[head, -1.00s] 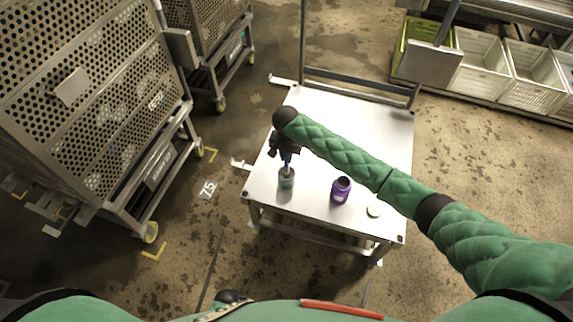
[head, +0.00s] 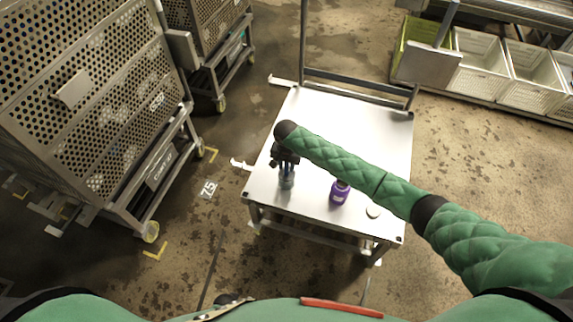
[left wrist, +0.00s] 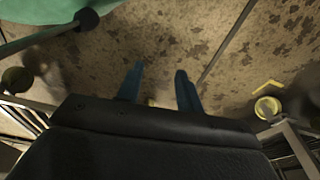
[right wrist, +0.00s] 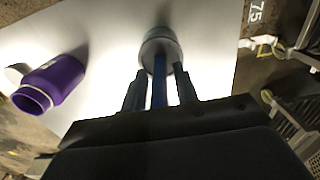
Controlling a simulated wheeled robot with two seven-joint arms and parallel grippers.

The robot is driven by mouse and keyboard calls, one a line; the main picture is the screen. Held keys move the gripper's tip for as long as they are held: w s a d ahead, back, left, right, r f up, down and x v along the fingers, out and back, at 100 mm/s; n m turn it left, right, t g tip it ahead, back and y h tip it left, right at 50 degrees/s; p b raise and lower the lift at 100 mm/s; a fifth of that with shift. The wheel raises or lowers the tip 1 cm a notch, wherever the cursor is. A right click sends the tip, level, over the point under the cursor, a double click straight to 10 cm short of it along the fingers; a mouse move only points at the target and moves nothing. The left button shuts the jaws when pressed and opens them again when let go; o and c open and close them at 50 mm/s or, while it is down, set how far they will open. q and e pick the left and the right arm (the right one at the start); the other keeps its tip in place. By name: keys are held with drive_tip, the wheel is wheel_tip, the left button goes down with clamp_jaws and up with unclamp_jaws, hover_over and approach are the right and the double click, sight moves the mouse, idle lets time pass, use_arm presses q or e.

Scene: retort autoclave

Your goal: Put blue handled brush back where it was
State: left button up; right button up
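The blue handled brush (right wrist: 159,82) stands in a small grey cup (right wrist: 160,46) near the front left of the white-topped cart; its blue handle shows in the right wrist view. In the head view the cup (head: 287,183) is partly covered by my right gripper (head: 286,167). My right gripper (right wrist: 159,90) is just above the cup, with its fingers on both sides of the handle and a gap visible on each side. The brush's lower end is hidden in the cup. My left gripper (left wrist: 158,85) is open and empty above the floor, away from the cart.
A perforated metal trolley (head: 90,110) is at the left. White crates (head: 481,65) stand at the back right. The cart's back half is clear.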

use_arm(q)
drive_tip(key=shift+w, duration=0.1)
use_arm(e)
drive_tip(key=shift+o, duration=0.3)
